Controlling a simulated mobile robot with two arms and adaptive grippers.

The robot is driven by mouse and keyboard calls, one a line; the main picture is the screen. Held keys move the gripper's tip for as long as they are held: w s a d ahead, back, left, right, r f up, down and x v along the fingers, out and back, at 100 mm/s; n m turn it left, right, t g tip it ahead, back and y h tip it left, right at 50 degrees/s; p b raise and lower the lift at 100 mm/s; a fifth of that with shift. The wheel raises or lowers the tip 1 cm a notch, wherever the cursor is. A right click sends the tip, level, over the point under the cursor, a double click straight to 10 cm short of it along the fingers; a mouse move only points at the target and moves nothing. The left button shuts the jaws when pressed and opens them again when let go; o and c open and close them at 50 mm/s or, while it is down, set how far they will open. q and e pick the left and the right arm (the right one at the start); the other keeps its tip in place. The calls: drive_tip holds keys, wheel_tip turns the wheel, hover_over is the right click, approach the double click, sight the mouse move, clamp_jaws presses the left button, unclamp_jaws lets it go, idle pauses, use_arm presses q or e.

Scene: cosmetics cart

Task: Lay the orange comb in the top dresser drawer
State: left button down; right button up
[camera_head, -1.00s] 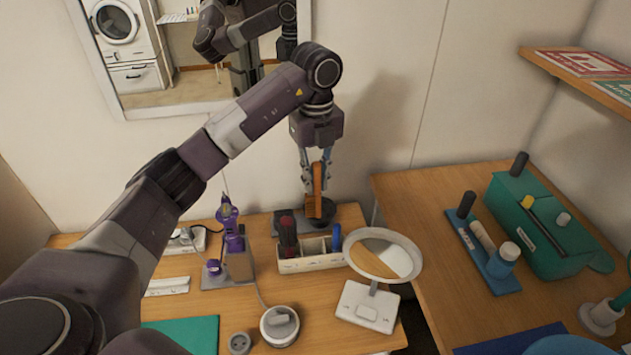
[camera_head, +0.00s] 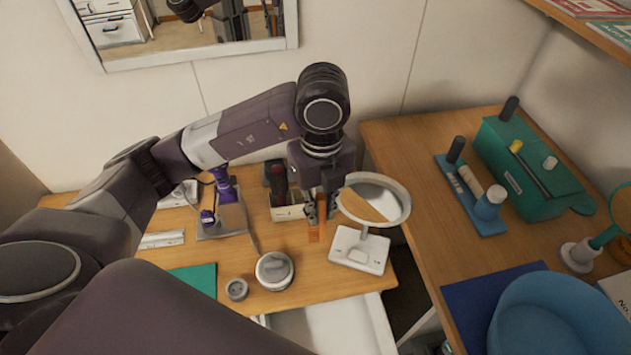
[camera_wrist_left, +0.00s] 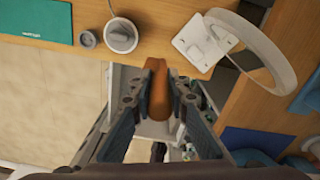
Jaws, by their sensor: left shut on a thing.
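My left gripper (camera_head: 318,212) is shut on the orange comb (camera_head: 316,232) and holds it pointing down, in front of the wooden dresser top's organiser and beside the round mirror. In the left wrist view the orange comb (camera_wrist_left: 158,88) sits between the two fingers (camera_wrist_left: 160,118). The top dresser drawer (camera_head: 335,328) stands pulled out, a pale open box below the dresser's front edge. In the wrist view, part of it shows behind the fingers, mostly hidden. My right gripper is not in view.
A round white mirror (camera_head: 362,250) on a stand is close to the right of my gripper. A round lidded pot (camera_head: 275,270) and a small grey jar (camera_head: 236,289) stand near the front edge. An organiser (camera_head: 287,213) is behind. A second wooden table (camera_head: 410,150) lies right.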

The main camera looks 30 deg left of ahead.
use_arm(q)
drive_tip(key=s+d+f+b, duration=0.3)
drive_tip(key=s+d+f, duration=0.3)
drive_tip(key=s, duration=0.2)
drive_tip(key=s+d+f+b, duration=0.3)
drive_tip(key=s+d+f, duration=0.3)
drive_tip(key=s, duration=0.3)
drive_tip(key=shift+f, duration=0.8)
drive_tip(key=shift+d, duration=0.1)
wheel_tip(320, 180, down, 19)
drive_tip(key=b, duration=1.7)
idle(1.1)
